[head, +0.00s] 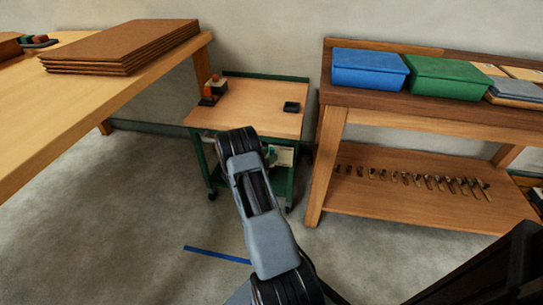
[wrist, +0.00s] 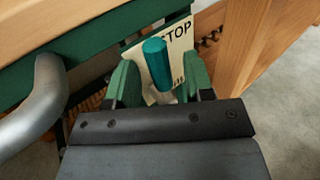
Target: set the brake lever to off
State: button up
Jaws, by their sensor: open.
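The brake lever (wrist: 156,64) shows in the wrist view as a teal cylindrical handle on a pale shank, in front of a cream plate (wrist: 178,42) marked STOP. More lettering low on the plate is partly hidden. My gripper (wrist: 161,76) is open, with one green finger on each side of the lever. I cannot tell whether either finger touches it. The lever's lower end is hidden behind my gripper's dark body. In the head view the plate (head: 285,156) shows on the green cart (head: 247,100), and my arm hides part of the cart.
A grey curved handle bar (wrist: 42,105) is close on the left in the wrist view. A workbench (head: 420,115) with bins stands right of the cart, and a wooden table (head: 90,85) stands left. A blue strip (head: 216,255) lies on the open floor.

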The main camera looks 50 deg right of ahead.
jog(key=shift+d, duration=0.95)
grip_shut()
